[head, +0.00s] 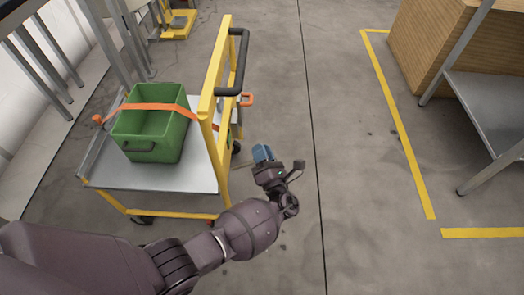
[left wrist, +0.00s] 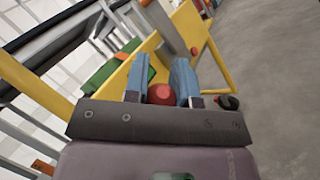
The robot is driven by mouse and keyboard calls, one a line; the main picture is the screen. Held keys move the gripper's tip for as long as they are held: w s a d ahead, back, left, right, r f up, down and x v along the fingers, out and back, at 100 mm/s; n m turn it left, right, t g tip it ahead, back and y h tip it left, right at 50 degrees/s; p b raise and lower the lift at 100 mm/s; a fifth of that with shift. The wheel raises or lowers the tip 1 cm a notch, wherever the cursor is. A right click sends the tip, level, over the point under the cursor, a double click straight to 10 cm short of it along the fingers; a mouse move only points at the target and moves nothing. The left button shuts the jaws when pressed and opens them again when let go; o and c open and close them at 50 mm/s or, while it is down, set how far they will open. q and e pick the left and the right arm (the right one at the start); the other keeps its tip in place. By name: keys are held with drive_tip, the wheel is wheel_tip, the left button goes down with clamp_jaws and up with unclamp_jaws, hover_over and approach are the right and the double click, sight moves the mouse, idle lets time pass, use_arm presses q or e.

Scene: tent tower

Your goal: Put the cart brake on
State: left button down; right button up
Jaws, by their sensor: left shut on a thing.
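The yellow-framed cart (head: 223,65) stands at left with a grey deck and a black push handle. My left gripper (head: 263,153) is just right of the cart's handle end, low beside the frame. In the left wrist view its blue fingers (left wrist: 160,72) are shut on a round red knob (left wrist: 160,94), which sits between them. The knob is hidden in the head view. I cannot tell from these frames whether the brake is on. My right gripper is not in view.
A green crate (head: 151,138) sits on the cart deck under an orange strap (head: 160,107). Grey racking legs (head: 40,55) stand left of the cart. A metal shelf (head: 490,105) stands at right behind yellow floor lines (head: 400,125). The floor between is clear.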

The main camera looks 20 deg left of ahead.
use_arm(q)
drive_tip(key=c, duration=0.9)
unclamp_jaws()
drive_tip(key=shift+f, duration=0.1)
drive_tip(key=shift+c, duration=0.2)
drive_tip(key=shift+d, duration=0.1)
drive_tip(key=v, duration=1)
drive_tip(key=shift+s+d, duration=0.2)
drive_tip(key=shift+s, duration=0.15)
drive_tip(key=shift+f, duration=0.15)
